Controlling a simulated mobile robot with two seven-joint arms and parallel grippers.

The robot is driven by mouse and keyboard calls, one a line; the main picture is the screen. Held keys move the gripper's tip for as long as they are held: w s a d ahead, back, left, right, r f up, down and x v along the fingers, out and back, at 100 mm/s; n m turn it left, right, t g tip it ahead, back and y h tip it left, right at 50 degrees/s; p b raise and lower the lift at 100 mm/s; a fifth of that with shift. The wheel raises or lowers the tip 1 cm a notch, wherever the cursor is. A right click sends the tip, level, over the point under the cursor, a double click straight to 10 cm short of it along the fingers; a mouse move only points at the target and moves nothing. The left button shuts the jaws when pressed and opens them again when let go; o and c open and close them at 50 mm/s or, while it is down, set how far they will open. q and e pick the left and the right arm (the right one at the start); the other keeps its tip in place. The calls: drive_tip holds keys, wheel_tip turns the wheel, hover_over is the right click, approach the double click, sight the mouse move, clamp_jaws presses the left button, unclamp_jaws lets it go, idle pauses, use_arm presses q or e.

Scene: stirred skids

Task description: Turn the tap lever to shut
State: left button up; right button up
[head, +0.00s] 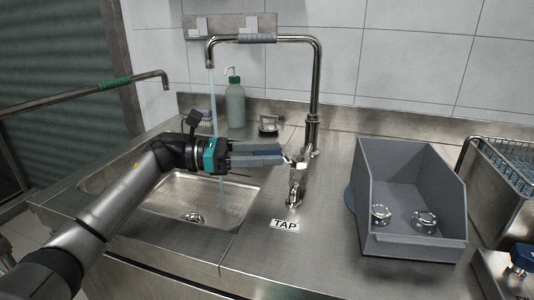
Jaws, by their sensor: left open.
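A thin stream of water (212,100) runs from the spout. The tap's metal lever (299,160) shows low on the tap, in front of its base. My left gripper (282,153) reaches in from the left above the sink, fingers pointing right. It is open, with its fingertips close to the lever; I cannot tell whether they touch it. My right gripper is not in view.
A grey bin (410,245) with metal knobs inside stands right of the tap. A green bottle (236,103) and a brush (202,115) stand behind the sink. A wire rack (505,165) and a blue-handled fitting (522,257) are at the right.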

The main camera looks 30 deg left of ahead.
use_arm(q)
drive_tip(key=shift+a, duration=0.1)
drive_tip(key=p+v, duration=0.1)
drive_tip(key=v, duration=1.4)
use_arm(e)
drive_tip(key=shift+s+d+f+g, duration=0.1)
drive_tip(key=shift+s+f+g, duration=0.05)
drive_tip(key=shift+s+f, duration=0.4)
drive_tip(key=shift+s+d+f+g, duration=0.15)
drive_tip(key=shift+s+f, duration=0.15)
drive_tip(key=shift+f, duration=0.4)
use_arm(q)
drive_tip(key=shift+s, duration=0.15)
drive_tip(key=shift+c, duration=0.4)
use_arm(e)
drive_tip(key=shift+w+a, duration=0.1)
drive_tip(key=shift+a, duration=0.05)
